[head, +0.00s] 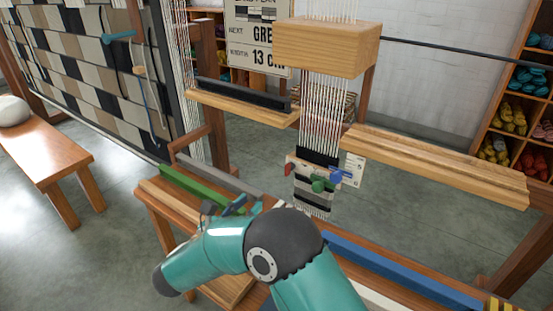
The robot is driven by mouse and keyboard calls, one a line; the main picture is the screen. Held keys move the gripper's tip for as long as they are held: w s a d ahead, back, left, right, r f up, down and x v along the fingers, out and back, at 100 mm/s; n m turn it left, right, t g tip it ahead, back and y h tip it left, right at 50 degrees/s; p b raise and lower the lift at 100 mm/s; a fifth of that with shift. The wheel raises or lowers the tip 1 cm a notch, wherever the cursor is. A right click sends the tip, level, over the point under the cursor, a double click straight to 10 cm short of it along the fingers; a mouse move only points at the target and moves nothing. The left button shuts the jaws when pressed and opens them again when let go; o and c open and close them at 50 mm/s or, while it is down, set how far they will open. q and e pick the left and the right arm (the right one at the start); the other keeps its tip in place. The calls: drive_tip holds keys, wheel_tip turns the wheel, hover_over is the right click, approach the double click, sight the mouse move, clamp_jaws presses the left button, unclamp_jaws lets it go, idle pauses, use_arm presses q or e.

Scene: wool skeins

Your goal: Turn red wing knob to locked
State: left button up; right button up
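The red wing knob (288,168) is small and sits at the left end of a pale panel on the narrow woven strip of the loom. Which way its wings point is too small to tell. A green knob (318,185) and a blue knob (337,176) sit to its right on the same panel. My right gripper (228,207) shows only in part, below and left of the red knob and apart from it in the picture. My teal arm hides much of it, so its opening is unclear. My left gripper is not in view.
A wooden block (327,46) hangs above the knobs with white warp threads below it. Wooden beams (430,165) flank the strip. A green bar (200,186) and a blue bar (395,270) lie on the lower frame. A bench (45,150) stands at the left.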

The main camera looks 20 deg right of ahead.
sight(286, 169)
drive_tip(key=shift+w+d, duration=0.15)
drive_tip(key=shift+w, duration=0.2)
drive_tip(key=shift+w+d, duration=0.2)
drive_tip(key=shift+d, duration=0.1)
drive_tip(key=b+x, duration=0.1)
drive_tip(key=x, duration=1.4)
drive_tip(key=shift+w+d+r, duration=0.1)
drive_tip(key=shift+d, duration=0.3)
clamp_jaws()
